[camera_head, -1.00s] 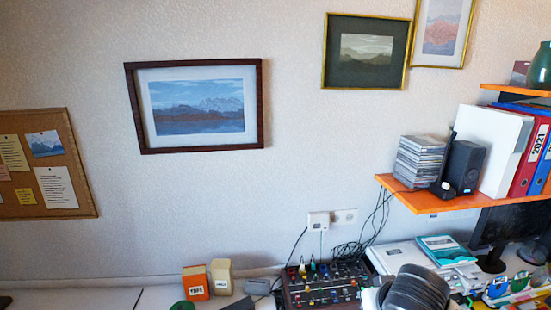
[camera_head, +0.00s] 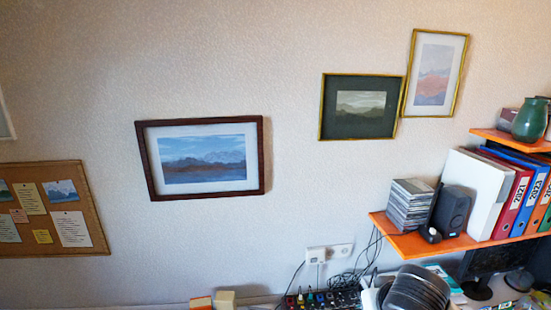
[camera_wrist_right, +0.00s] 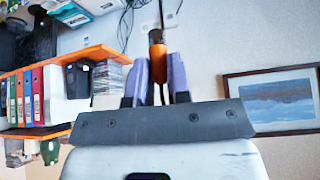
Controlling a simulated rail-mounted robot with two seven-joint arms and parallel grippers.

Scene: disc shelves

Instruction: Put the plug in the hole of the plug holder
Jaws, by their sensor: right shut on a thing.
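In the right wrist view, my right gripper (camera_wrist_right: 159,82) is shut on the plug (camera_wrist_right: 157,58), an orange piece with a dark end. The plug sits between the two purple fingers and its far end sticks out beyond them, in front of the wall. My left gripper is in neither view. I cannot make out the plug holder in either view.
An orange shelf (camera_head: 400,240) with binders, discs and a speaker (camera_head: 451,210) juts from the wall at right. White wall sockets (camera_head: 328,253) with cables are below it. A mixer (camera_head: 330,300) stands on the desk at the bottom edge. Framed pictures hang on the open wall.

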